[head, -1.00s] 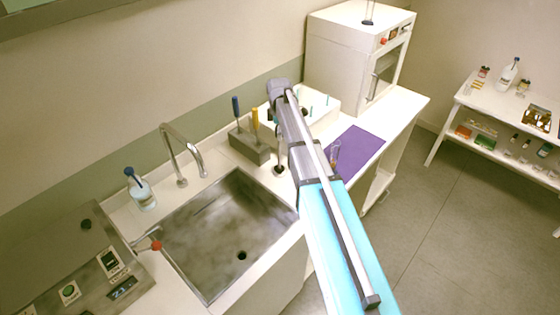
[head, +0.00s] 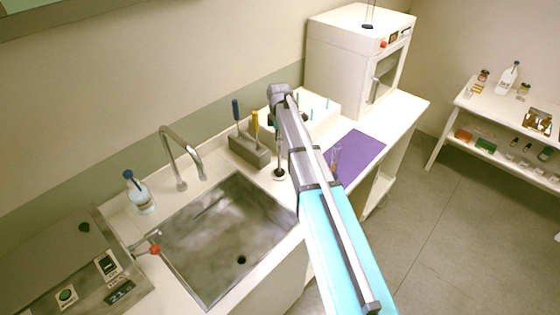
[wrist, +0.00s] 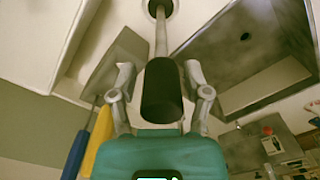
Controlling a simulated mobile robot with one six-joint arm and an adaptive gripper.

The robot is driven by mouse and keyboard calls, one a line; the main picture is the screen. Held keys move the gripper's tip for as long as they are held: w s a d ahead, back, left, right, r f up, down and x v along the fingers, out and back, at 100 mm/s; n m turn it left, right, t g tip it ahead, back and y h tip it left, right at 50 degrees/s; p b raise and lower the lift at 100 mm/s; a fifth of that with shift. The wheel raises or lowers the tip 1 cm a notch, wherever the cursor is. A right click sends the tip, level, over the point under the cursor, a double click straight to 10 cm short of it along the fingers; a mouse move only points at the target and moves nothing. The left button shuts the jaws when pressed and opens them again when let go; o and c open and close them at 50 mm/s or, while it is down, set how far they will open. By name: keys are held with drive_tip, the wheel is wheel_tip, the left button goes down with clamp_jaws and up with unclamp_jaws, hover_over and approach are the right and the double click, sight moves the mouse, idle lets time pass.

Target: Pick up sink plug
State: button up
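The sink plug (head: 279,174) stands upright on the counter just right of the sink, a round base with a thin rod. Its upper part is mostly behind my arm in the head view. In the wrist view its dark cylindrical handle (wrist: 162,90) lies between the two fingers of my gripper (wrist: 160,72), with the rod running up to the round base at the top edge. The gripper is open around the handle. A gap shows on the left side; the right finger is closer to the handle, and contact there is unclear. The head view barely shows the gripper.
A grey block with blue and yellow-handled tools (head: 250,148) stands close behind the plug. The sink (head: 225,240) with its faucet (head: 180,155) is to the left. A purple mat (head: 358,155) holding a small glass lies to the right. A white cabinet (head: 345,60) stands behind.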

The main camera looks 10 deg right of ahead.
clamp_jaws()
drive_tip(key=shift+r, duration=0.2)
wheel_tip(320, 180, up, 2)
drive_tip(key=p, duration=0.2)
drive_tip(key=shift+r+p, duration=0.1)
drive_tip(key=shift+p, duration=0.2)
drive_tip(key=s+a+r+p, duration=0.6)
drive_tip(key=s+r+p, duration=0.4)
drive_tip(key=s, duration=0.2)
drive_tip(key=shift+s+a+r, duration=0.2)
drive_tip(key=shift+a, duration=0.05)
drive_tip(key=shift+d, duration=0.1)
idle(0.8)
